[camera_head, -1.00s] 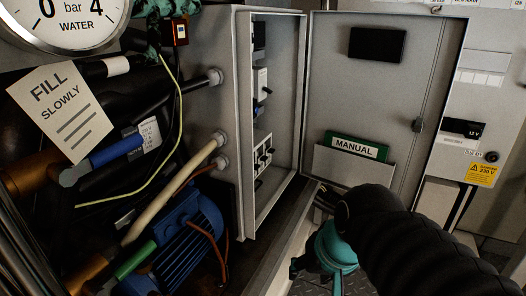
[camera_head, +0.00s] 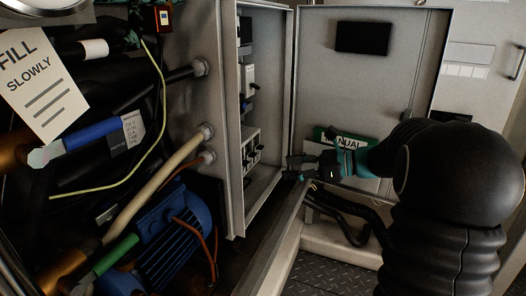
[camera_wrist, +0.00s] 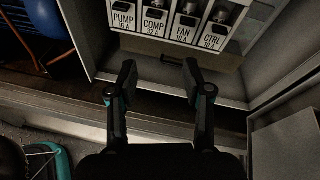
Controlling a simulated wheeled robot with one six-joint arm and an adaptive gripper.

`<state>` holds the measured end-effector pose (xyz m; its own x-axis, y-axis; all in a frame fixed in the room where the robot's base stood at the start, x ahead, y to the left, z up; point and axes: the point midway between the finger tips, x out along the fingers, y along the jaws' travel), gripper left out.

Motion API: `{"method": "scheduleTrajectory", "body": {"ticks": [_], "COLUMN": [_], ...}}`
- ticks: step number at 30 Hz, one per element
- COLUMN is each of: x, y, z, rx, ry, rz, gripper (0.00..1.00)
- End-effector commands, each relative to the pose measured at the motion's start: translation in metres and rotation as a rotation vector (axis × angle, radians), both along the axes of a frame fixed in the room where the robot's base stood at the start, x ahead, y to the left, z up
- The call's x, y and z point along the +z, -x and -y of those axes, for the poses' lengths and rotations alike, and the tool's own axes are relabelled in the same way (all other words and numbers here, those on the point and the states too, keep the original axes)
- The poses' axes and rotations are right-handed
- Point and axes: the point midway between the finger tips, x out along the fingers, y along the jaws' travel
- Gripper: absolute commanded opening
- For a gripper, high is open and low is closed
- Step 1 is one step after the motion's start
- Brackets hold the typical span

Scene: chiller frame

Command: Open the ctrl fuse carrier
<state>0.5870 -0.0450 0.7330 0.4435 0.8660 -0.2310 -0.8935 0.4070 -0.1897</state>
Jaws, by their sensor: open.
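The ctrl fuse carrier (camera_wrist: 214,33) is the rightmost of a row in the wrist view, a white block labelled CTRL with a dark part above its label. Its top is cut off by the picture edge, so I cannot tell its full position. The fuse row (camera_head: 252,152) shows small and edge-on inside the open cabinet in the head view. My gripper (camera_wrist: 159,80) is open and empty, its two fingers below the row and apart from it. In the head view my gripper (camera_head: 292,168) is in front of the cabinet opening, near its lower right edge.
Fuse carriers labelled PUMP (camera_wrist: 123,20), COMP (camera_wrist: 154,24) and FAN (camera_wrist: 185,30) stand left of CTRL. The cabinet door (camera_head: 365,85) is open on the right, with a green manual (camera_head: 328,134) in its pocket. A blue motor (camera_head: 175,240) and pipes lie left.

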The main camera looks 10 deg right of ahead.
Motion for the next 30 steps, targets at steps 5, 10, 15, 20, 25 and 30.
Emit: {"method": "scheduleTrajectory", "body": {"ticks": [5,10,15,20,25,30], "x": [-0.003,-0.002,-0.001,-0.002,-0.002,-0.001], "y": [-0.033,-0.045,-0.053,-0.067,-0.085,-0.102], "z": [0.046,0.066,0.059,0.036,0.010,-0.016], "rx": [-0.098,-0.134,-0.137,-0.134,-0.135,-0.135], "ry": [-0.204,-0.290,-0.304,-0.301,-0.301,-0.301], "rz": [-0.040,-0.051,-0.050,-0.051,-0.051,-0.051], "gripper": [0.50,0.50,0.50,0.50,0.50,0.50]}}
